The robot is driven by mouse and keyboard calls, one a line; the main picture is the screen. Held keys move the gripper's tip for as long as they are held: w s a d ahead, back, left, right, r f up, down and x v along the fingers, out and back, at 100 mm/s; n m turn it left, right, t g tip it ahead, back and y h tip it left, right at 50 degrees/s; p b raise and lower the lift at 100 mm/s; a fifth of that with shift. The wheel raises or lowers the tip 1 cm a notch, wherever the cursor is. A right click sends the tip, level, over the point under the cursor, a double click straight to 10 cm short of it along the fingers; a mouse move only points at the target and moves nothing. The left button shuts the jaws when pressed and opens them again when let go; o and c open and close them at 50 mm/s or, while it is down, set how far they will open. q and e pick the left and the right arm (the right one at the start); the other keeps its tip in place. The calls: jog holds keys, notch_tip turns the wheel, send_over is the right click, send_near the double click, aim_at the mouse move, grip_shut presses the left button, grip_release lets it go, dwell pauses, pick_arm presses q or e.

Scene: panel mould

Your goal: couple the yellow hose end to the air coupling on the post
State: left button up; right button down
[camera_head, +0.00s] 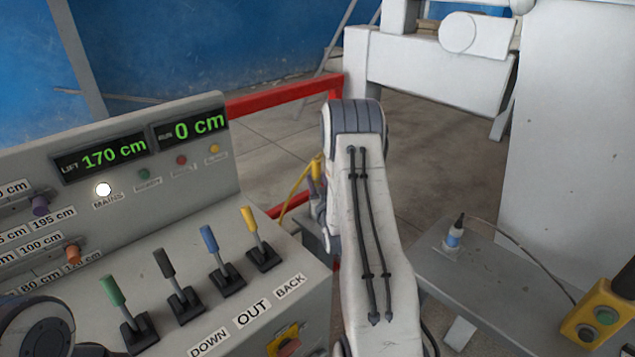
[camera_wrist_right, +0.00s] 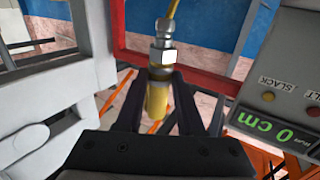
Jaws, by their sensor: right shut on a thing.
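The yellow hose end (camera_wrist_right: 157,98) has a yellow sleeve and a bright metal fitting with hex parts. In the right wrist view my right gripper (camera_wrist_right: 155,76) is shut on it, with one dark finger on each side of the sleeve. Its metal fitting points up past the fingertips, and a yellow hose shows beyond it. In the head view my right gripper (camera_head: 322,205) is mostly hidden behind my own arm, with the yellow hose (camera_head: 293,190) beside it. I cannot make out the air coupling or its post. My left gripper is not in view.
A control console (camera_head: 226,293) with several levers fills the left. A red rail (camera_head: 280,100) runs behind my right arm. A grey platform (camera_head: 480,285) at the right carries a small white-and-blue bottle-like item (camera_head: 454,237) with a cable and a yellow button box (camera_head: 597,318).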

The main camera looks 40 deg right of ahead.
jog(key=shift+f+b, duration=1.5)
jog(key=shift+f, duration=0.4)
jog(key=shift+b, duration=0.75)
dwell(0.4)
jog(key=shift+f+b, duration=0.8)
jog(key=shift+b, duration=0.1)
jog(key=shift+r, duration=0.15)
jog(key=shift+r, duration=0.4)
jog(key=shift+b, duration=0.6)
dwell(1.7)
jog(key=shift+f, duration=0.15)
jog(key=shift+f+b, duration=0.3)
jog(key=shift+b, duration=0.2)
jog(key=shift+f, duration=0.1)
